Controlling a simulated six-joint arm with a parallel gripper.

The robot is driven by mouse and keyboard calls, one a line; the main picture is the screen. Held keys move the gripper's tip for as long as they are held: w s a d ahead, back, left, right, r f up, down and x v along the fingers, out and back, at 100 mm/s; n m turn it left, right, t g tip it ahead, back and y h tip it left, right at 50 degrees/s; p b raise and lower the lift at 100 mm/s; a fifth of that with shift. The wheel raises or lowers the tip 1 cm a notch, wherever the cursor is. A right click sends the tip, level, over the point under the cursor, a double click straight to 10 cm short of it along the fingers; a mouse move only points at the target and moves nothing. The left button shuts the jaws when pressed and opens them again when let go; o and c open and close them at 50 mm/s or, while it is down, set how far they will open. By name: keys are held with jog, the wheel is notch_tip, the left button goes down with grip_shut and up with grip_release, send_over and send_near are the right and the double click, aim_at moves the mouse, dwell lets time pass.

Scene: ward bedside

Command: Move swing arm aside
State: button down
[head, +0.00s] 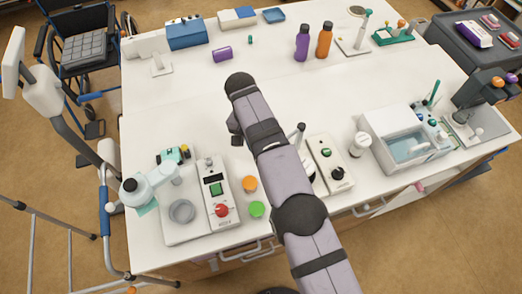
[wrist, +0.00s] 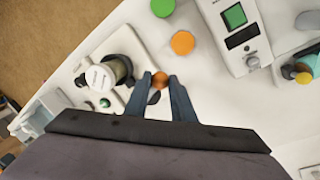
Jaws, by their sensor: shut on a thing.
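In the wrist view, my gripper (wrist: 160,84) has its two blue-grey fingers closed around a small orange-brown knob (wrist: 160,80). This looks like the swing arm's handle; a dark round part shows between the fingers just below it. Next to the knob, to the left, a dark-rimmed, cloudy cup with a white round top (wrist: 100,77) stands on a pale device base (wrist: 133,45). How the knob joins this device is hidden. In the head view, my own arm covers the fingers and the knob, and only part of the device (head: 328,160) shows to its right.
An orange disc (head: 250,184) and a green disc (head: 257,209) lie left of my arm. Beside them stands a panel device with a red knob (head: 221,210). A white jar (head: 359,144) and a water basin (head: 410,148) stand at right. The table's middle is mostly clear.

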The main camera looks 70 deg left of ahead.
jog(key=c, duration=1.5)
grip_release()
jog(key=shift+w+r, duration=0.1)
jog(key=shift+w+d+n+b, duration=0.1)
jog(key=shift+d+n+b, duration=0.2)
jog(key=shift+b, duration=0.35)
